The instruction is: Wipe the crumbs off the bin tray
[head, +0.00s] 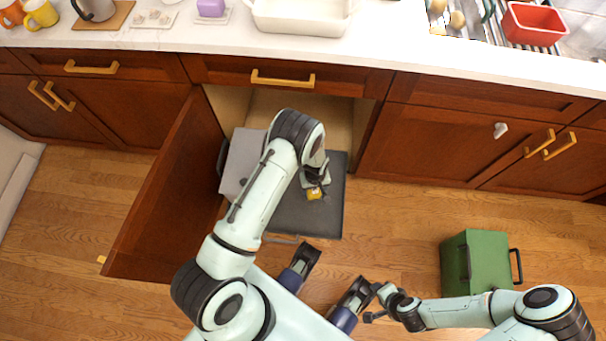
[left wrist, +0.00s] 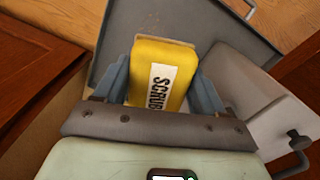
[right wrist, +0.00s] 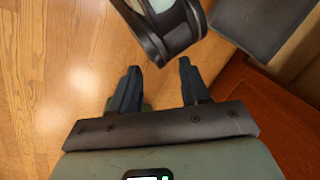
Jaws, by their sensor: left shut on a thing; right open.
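My left gripper (head: 317,184) is shut on a yellow scrub sponge (left wrist: 160,70) with a "SCRUB" label. The sponge also shows in the head view (head: 314,193), over the dark grey bin tray (head: 310,222). I cannot tell whether the sponge touches the tray. The tray sticks out of the open cabinet under the counter and appears behind the sponge in the left wrist view (left wrist: 118,42). My arm hides part of it. My right gripper (right wrist: 157,78) is open and empty above the wooden floor.
A light grey box (head: 240,160) stands on the tray's left side. The open cabinet door (head: 170,200) is left of the tray. A green box (head: 475,262) with dark handles stands on the floor at right. Floor between tray and green box is clear.

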